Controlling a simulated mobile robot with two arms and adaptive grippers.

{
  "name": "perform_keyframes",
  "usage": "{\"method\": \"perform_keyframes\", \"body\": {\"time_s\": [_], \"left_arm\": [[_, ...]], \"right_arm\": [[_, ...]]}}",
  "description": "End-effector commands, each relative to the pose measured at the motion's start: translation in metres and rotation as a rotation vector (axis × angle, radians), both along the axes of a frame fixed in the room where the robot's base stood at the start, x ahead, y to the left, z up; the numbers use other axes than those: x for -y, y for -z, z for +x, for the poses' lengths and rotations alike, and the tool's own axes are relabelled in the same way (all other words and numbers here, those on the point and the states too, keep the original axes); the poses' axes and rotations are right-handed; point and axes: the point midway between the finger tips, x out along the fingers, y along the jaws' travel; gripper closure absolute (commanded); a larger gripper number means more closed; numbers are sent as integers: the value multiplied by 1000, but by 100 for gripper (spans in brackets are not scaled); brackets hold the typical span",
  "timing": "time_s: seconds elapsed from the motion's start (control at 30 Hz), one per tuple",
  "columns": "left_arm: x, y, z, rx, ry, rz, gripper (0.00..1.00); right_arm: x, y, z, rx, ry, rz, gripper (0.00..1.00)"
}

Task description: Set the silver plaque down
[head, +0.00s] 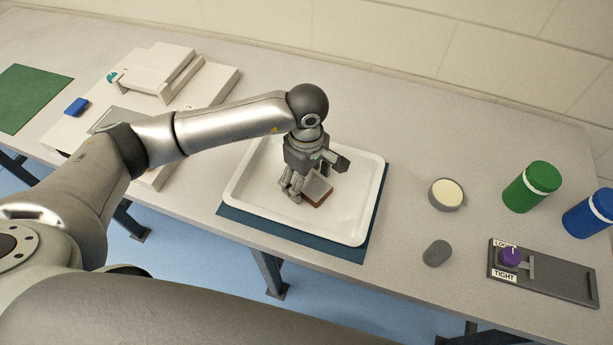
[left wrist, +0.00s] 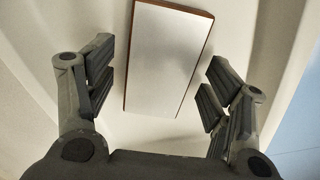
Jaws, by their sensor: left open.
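The silver plaque (left wrist: 165,62) has a plain silver face and a thin brown edge. It lies in the white tray (head: 240,188), and in the head view the plaque (head: 318,187) is partly hidden by my left gripper. My left gripper (head: 310,185) is over the tray, right at the plaque. In the left wrist view its fingers (left wrist: 160,92) are spread wide, one on each side of the plaque, with a gap on both sides. My right gripper does not show.
The tray stands on a dark blue mat (head: 368,240). Right of it are a round tin (head: 446,194), a grey puck (head: 436,253), green (head: 531,188) and blue (head: 588,213) jars and a purple-knobbed panel (head: 545,277). A white press (head: 155,72) and green mat (head: 28,97) are left.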

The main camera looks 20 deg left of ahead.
Motion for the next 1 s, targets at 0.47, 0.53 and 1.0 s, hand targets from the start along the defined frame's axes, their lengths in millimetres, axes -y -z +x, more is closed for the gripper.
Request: {"method": "perform_keyframes", "body": {"time_s": [0.47,0.53,1.0], "left_arm": [[0,-91,2,5,1,0,25],[0,-102,1,5,0,0,25],[0,-122,0,0,1,0,25]], "right_arm": [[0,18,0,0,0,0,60],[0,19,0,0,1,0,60],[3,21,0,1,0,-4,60]]}}
